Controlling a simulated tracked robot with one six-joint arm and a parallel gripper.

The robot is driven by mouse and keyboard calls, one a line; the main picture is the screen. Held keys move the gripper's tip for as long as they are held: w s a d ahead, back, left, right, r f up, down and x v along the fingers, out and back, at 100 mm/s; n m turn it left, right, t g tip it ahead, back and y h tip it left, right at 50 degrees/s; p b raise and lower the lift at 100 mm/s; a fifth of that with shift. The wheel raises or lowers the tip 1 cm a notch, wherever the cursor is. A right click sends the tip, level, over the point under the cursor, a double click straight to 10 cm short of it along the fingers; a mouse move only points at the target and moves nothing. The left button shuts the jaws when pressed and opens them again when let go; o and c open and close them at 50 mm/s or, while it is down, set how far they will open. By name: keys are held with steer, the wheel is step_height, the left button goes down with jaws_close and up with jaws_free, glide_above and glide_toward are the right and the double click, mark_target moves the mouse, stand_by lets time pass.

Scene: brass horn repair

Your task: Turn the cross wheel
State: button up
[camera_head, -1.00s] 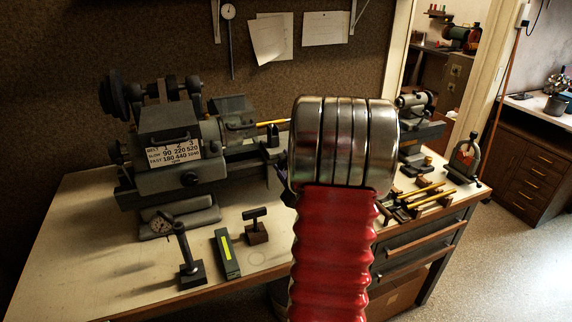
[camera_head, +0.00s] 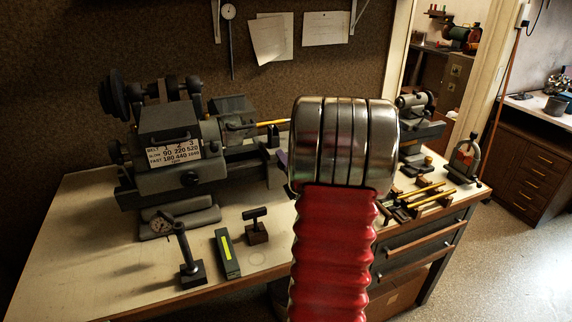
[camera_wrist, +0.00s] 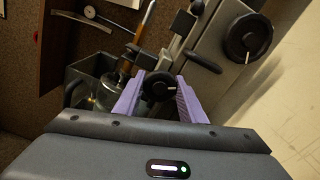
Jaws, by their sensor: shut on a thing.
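In the wrist view a small black wheel (camera_wrist: 157,88), which I take to be the cross wheel, sits between the two purple fingers of my gripper (camera_wrist: 160,77). It has a pale mark at its right side. My gripper is shut on it, one finger on each side. A larger black handwheel (camera_wrist: 248,38) with a pale mark is farther up and right, apart from the fingers.
A dark handle (camera_wrist: 203,62) lies close to the right finger. Brass rods (camera_head: 428,194) lie to the right.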

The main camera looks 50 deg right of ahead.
steer(key=shift+s+f+n, duration=0.1)
steer(key=shift+f+n, duration=0.25)
steer(key=shift+n, duration=0.45)
steer(key=o, duration=1)
steer(key=shift+r, duration=0.2)
steer(key=shift+o, duration=0.2)
steer(key=shift+a, duration=0.1)
